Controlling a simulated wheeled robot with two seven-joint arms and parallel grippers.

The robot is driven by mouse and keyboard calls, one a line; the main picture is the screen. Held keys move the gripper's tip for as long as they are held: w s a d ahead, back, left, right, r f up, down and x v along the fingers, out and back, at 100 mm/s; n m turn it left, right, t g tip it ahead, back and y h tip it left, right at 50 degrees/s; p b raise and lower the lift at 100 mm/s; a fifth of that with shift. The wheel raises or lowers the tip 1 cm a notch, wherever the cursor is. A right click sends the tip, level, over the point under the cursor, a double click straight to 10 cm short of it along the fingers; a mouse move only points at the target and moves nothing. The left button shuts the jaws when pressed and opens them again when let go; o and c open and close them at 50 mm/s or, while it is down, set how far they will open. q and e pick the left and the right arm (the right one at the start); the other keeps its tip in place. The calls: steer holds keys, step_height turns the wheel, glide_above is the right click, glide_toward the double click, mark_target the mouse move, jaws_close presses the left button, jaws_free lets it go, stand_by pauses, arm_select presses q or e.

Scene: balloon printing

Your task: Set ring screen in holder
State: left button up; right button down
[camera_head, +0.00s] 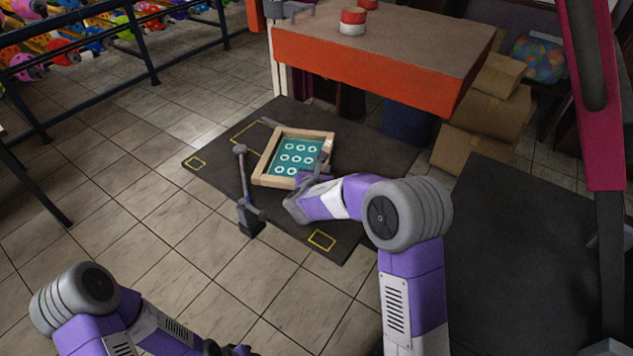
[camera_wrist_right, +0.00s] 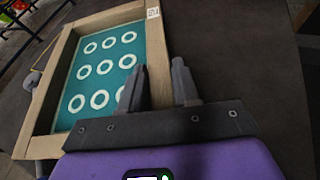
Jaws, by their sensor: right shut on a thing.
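The ring screen (camera_head: 268,157) is a pale wooden frame around a teal sheet with rows of white rings. It also shows in the right wrist view (camera_wrist_right: 155,50). My right gripper (camera_head: 318,170) is shut on its right side bar, with one finger on each side of the bar in the wrist view (camera_wrist_right: 160,85). A grey stand with a dark base (camera_head: 250,220), which may be the holder, stands left of the screen. I cannot tell whether they touch. My left gripper (camera_head: 235,349) is at the bottom edge, mostly cut off.
The dark tabletop (camera_head: 215,175) has yellow outlined marks and bare room at the left and front. An orange-edged table (camera_head: 360,75) with red and white tins (camera_head: 353,20) is behind. Cardboard boxes (camera_head: 480,125) and a dark surface (camera_head: 500,250) are at right.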

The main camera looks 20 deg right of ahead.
step_height(320, 180, down, 5)
steer(key=shift+r+b, duration=0.2)
steer(key=shift+b, duration=0.6)
steer(key=shift+r, duration=0.15)
steer(key=c, duration=0.8)
jaws_free()
steer(key=shift+s+a, duration=0.1)
